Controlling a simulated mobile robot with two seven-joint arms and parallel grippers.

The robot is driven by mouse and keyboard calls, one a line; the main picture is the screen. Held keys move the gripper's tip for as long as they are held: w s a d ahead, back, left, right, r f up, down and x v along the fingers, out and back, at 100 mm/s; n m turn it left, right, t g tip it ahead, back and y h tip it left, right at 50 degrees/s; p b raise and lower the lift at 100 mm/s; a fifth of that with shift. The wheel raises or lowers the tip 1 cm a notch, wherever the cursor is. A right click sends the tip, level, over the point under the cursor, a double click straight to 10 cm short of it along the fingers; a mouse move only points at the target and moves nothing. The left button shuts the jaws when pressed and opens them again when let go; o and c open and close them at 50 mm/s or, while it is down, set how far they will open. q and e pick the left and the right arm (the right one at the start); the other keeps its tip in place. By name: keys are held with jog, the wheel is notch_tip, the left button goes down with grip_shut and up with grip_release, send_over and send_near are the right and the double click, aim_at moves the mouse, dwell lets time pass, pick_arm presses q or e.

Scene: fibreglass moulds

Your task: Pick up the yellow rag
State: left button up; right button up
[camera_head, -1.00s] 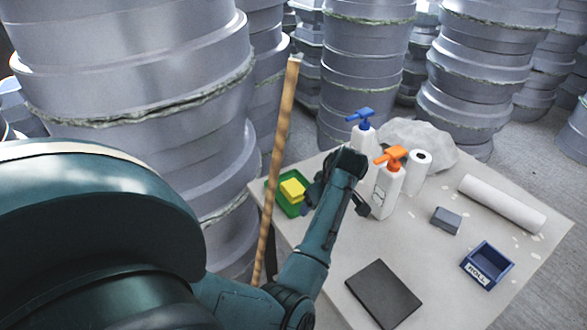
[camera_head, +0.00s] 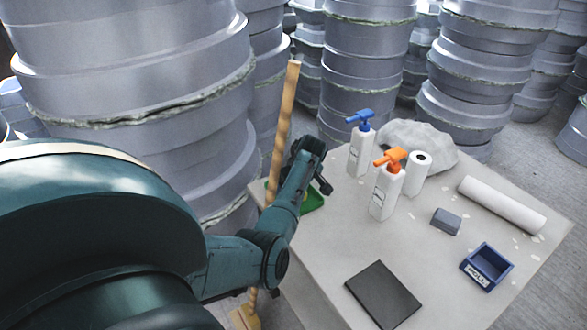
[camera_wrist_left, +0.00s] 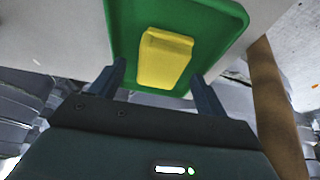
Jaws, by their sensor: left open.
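The yellow rag (camera_wrist_left: 165,58) lies as a folded block in the green tray (camera_wrist_left: 225,22) in the left wrist view. In the head view my arm hides the rag, and only the right part of the green tray (camera_head: 313,201) shows at the table's left corner. My left gripper (camera_wrist_left: 160,80) is open, with one finger to each side of the rag in the wrist view. I cannot tell how far the fingers are from the rag. In the head view the left gripper (camera_head: 312,166) is over the tray. My right gripper is not in view.
A wooden pole (camera_head: 283,115) stands close behind the gripper, left of the tray. A blue-topped bottle (camera_head: 360,152) and an orange-topped bottle (camera_head: 385,192) stand to the right. A dark slab (camera_head: 383,293) and a blue box (camera_head: 487,266) lie further right on the table (camera_head: 330,270).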

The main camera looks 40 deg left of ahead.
pick_arm(q)
jog(key=shift+a+f, duration=0.1)
jog(key=shift+f, duration=0.15)
jog(key=c, duration=1)
jog(key=shift+c, duration=0.2)
